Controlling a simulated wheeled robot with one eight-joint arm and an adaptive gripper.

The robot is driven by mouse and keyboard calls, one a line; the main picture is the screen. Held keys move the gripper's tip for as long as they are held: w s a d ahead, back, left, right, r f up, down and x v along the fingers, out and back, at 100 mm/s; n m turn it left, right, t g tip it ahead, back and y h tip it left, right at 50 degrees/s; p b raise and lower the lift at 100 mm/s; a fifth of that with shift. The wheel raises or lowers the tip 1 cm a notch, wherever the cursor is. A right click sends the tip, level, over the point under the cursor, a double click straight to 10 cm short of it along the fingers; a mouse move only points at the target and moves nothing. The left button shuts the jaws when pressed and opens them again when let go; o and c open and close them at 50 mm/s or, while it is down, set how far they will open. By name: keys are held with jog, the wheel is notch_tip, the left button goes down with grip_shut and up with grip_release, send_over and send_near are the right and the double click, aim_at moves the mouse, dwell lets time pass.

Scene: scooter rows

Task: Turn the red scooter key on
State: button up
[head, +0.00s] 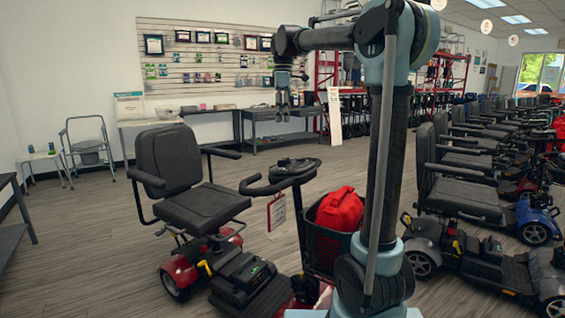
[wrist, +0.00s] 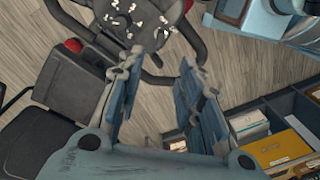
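The red scooter (head: 205,207) stands in front of me on the left, with a black seat, red wheel covers and a front basket (head: 337,238). Its tiller head with handlebars (head: 291,170) is left of my arm's column. My gripper (head: 283,105) hangs pointing down, above and apart from the tiller head. In the wrist view my gripper (wrist: 162,66) has its two fingers spread, with nothing between them. The dark control console (wrist: 145,22), with white markings, shows at the top, beyond the fingertips. I cannot make out the key in either view.
A red bag (head: 340,209) sits in the basket. Rows of parked scooters (head: 470,190) fill the right side. Tables (head: 277,127) and a pegboard wall stand behind. Shelving with boxes (wrist: 280,148) shows at the wrist view's lower right.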

aim_at(282, 163)
jog(key=f, duration=1.1)
jog(key=s+f, duration=0.1)
jog(key=f, duration=0.5)
jog(key=shift+a+f, duration=0.1)
jog(key=shift+a, duration=0.05)
grip_shut()
